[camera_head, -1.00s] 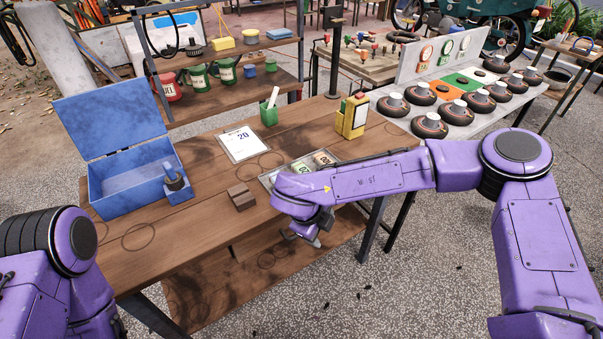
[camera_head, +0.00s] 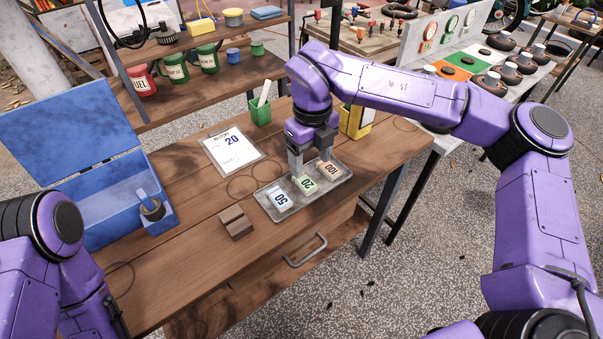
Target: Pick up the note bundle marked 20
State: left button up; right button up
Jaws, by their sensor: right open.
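The note bundle marked 20 (camera_head: 307,184) is green and lies in the middle of a grey metal tray (camera_head: 262,197) on the wooden bench. A bluish-white bundle marked 50 (camera_head: 281,199) lies to its left, and an orange bundle marked 100 (camera_head: 330,170) to its right. My right gripper (camera_head: 309,172) points down over the tray, open, its fingers just behind and above the 20 bundle. Nothing shows between the fingers. The height of the gap to the bundle is hard to judge. My left arm is at the lower left, and its gripper is not in view.
A clipboard sheet reading 20 (camera_head: 231,148) lies behind the tray. A green pen cup (camera_head: 260,111) and a yellow holder (camera_head: 355,122) stand behind.

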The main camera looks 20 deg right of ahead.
aim_at(309, 186)
jog(key=f, duration=0.2)
jog(key=f+p, duration=0.1)
jog(key=f, duration=0.4)
jog(key=shift+w+f+p, duration=0.25)
jog(key=shift+f+p, duration=0.1)
jog(key=shift+f, duration=0.3)
jog(key=c, duration=1.1)
